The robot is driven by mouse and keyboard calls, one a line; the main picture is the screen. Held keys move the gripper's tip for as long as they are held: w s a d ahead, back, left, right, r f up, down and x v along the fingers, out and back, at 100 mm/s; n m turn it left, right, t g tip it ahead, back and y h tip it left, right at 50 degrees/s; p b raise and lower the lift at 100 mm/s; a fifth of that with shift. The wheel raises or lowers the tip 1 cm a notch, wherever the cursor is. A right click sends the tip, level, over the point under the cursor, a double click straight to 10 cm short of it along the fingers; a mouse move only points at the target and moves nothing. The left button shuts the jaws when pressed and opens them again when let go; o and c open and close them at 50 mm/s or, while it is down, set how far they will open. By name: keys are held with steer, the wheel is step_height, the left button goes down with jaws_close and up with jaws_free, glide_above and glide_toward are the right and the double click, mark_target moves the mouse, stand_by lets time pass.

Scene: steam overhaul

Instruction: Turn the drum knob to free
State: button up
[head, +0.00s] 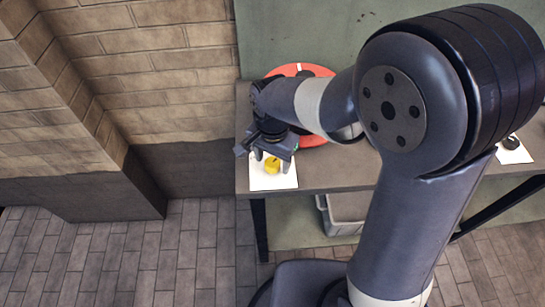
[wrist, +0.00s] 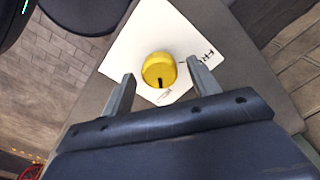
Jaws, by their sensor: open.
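The yellow knob (head: 272,166) sits on a white card (head: 262,184) at the table's left front corner. In the wrist view the round knob (wrist: 158,68) has a dark mark on its lower side, pointing towards faint lettering on the card (wrist: 125,50). Other lettering starting "FR" shows at the card's right; the rest is hidden by a finger. My gripper (head: 272,158) is open just above the knob, also seen in the wrist view (wrist: 160,72), with one finger on each side. I cannot tell whether the fingers touch it.
A red ring (head: 297,70) with a white mark stands on the table (head: 330,178) behind my arm, partly hidden. A black knob (head: 511,142) on another white card is at the right. A grey bin (head: 346,212) is under the table. A brick wall (head: 150,70) rises at the left.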

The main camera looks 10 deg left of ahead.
steer(key=shift+c, duration=0.4)
steer(key=c, duration=0.9)
steer(key=n, duration=0.4)
steer(key=shift+n, duration=0.4)
steer(key=n, duration=0.4)
steer(key=shift+n, duration=0.3)
steer(key=n, duration=0.4)
steer(key=shift+a+n, duration=0.1)
steer(key=shift+n, duration=2.1)
